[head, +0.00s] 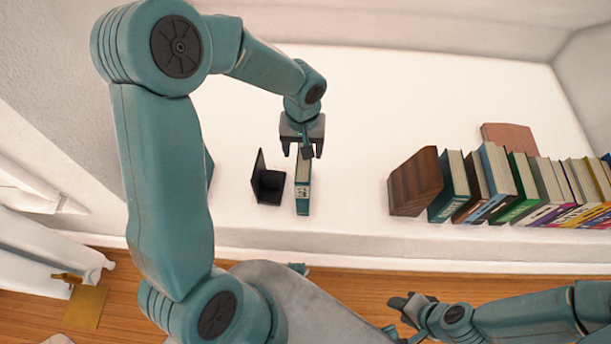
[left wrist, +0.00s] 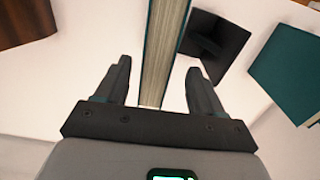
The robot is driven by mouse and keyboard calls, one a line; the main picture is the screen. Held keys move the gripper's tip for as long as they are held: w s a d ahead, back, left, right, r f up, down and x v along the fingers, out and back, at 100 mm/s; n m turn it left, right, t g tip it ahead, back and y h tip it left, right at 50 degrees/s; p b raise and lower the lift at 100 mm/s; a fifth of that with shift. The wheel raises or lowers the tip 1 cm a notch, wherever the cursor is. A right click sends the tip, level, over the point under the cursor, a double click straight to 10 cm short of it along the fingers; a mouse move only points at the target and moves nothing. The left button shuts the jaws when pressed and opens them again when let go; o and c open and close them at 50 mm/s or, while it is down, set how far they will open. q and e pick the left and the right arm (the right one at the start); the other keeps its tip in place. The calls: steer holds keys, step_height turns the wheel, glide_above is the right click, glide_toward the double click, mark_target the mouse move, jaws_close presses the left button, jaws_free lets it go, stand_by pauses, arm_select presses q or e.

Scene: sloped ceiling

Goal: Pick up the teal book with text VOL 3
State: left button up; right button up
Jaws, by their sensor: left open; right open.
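A teal book (head: 303,196) stands upright on the white surface beside a black bookend (head: 268,184); its spine lettering is too small to read. My left gripper (head: 302,150) is over this book, its fingers open on either side of it. In the left wrist view the book's pale page edges (left wrist: 164,50) run between the two open fingers (left wrist: 158,88), with gaps on both sides. Another teal book (head: 448,190) stands in the row at the right. My right gripper (head: 402,306) is open and empty, low in front of the surface.
A wooden block bookend (head: 415,183) ends a row of several books at the right. A reddish flat book (head: 510,138) lies behind them. A teal item (left wrist: 290,70) lies beyond the black bookend. The surface between book and wooden block is clear.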

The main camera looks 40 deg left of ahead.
arm_select(q)
steer(key=f, duration=0.2)
steer(key=f+b, duration=0.1)
steer(key=f, duration=0.2)
steer(key=shift+d+f, duration=0.2)
steer(key=shift+f, duration=0.15)
steer(key=shift+r, duration=0.1)
jaws_close()
